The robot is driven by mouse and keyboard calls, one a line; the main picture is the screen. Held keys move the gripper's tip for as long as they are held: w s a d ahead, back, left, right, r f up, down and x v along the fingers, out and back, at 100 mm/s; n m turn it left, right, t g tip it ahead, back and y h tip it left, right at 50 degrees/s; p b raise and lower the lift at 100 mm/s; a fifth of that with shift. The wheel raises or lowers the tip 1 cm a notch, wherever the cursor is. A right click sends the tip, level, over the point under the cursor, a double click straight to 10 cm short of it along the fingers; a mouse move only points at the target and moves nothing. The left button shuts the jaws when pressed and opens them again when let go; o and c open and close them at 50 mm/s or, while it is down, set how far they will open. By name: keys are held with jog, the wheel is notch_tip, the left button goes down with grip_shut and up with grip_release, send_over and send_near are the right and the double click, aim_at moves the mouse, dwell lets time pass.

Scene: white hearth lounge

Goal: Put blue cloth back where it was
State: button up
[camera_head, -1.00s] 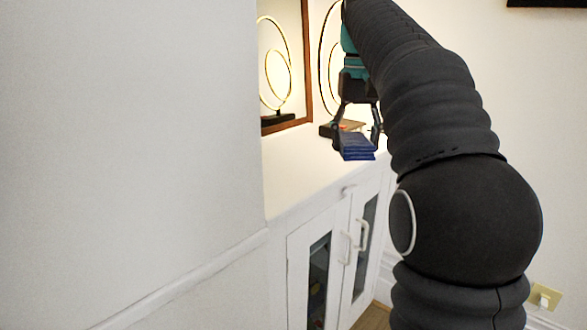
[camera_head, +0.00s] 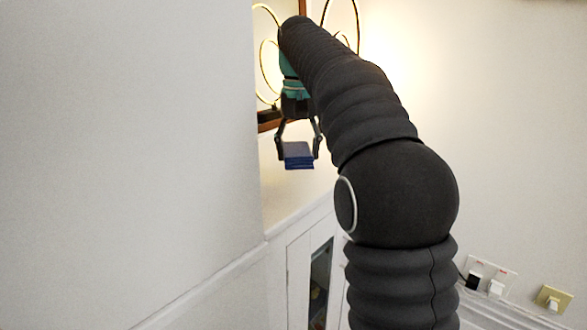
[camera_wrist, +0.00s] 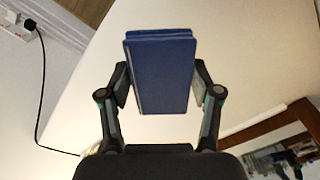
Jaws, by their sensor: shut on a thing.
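The blue cloth (camera_head: 298,155) is a flat, folded, dark blue block. My gripper (camera_head: 298,146) is shut on it, with one finger at each side. In the wrist view the cloth (camera_wrist: 163,75) sits between the two fingers of my gripper (camera_wrist: 162,88), and its layered edge shows at the top. In the head view it hangs in front of the white cabinet top (camera_head: 290,195). I cannot tell how far it is above that surface.
A white wall (camera_head: 130,150) fills the left. A cabinet with a glass door (camera_head: 320,280) stands below. Gold ring ornaments (camera_head: 268,65) and a wooden frame (camera_wrist: 270,125) are near the cloth. Sockets with plugs (camera_head: 488,278) are on the right wall. The cabinet top looks mostly bare in the wrist view.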

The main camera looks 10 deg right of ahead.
aim_at(293, 181)
jog(key=shift+w+a+f, duration=0.35)
jog(key=shift+a+f, duration=0.05)
jog(key=shift+a, duration=0.05)
jog(key=shift+f+b, duration=0.6)
jog(key=shift+f, duration=1.3)
jog(key=o, duration=1)
